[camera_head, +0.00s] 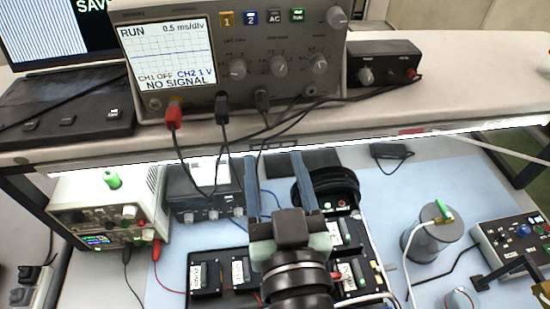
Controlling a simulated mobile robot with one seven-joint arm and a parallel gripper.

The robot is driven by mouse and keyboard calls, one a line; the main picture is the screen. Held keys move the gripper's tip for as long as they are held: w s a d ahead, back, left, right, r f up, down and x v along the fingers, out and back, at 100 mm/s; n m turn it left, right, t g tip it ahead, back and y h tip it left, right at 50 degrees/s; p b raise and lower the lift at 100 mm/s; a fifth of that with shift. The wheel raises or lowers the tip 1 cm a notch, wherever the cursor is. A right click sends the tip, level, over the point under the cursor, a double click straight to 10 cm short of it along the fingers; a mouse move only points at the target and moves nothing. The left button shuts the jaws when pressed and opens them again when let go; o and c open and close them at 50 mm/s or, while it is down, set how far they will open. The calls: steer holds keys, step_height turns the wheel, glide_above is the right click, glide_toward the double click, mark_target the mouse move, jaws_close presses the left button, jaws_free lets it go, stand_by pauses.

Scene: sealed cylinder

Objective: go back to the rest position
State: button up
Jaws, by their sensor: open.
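My gripper (274,158) is in the lower middle, its two long blue-grey fingers pointing away from me toward the shelf. The fingers are well apart and I see nothing held between them. My wrist and gripper body cover part of a black tray (228,253) with labelled black modules. A grey sealed cylinder (421,246) with a brass and green fitting on top stands upright to the right of my gripper, apart from it.
A shelf (440,100) with an oscilloscope (232,55) crosses above the blue mat (385,190). Cables hang from the oscilloscope near my fingers. A power supply (108,210) stands left; a control box (515,245) stands right. A black coil (325,186) lies close beside the right finger.

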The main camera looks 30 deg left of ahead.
stand_by(0.5)
steer(key=w+d+r+m+t+h+b, duration=0.1)
steer(key=w+d+r+t+h, duration=0.15)
steer(key=r, duration=0.45)
steer(key=w+d+r+m+t+h+b, duration=0.1)
steer(key=w+d+r+t+b, duration=0.2)
steer(key=r, duration=0.5)
steer(key=s+d+r+m+t+h, duration=0.2)
steer(key=d+r+t+h, duration=0.1)
steer(key=r, duration=0.4)
steer(key=s+d+r+m+t+h, duration=0.2)
steer(key=s+d+r+t+h, duration=0.1)
steer(key=r, duration=0.5)
steer(key=shift+d+m+t+b, duration=0.3)
steer(key=shift+d+m+t, duration=0.15)
steer(key=shift+d, duration=0.25)
steer(key=shift+s+f+h, duration=0.1)
steer(key=shift+h, duration=0.15)
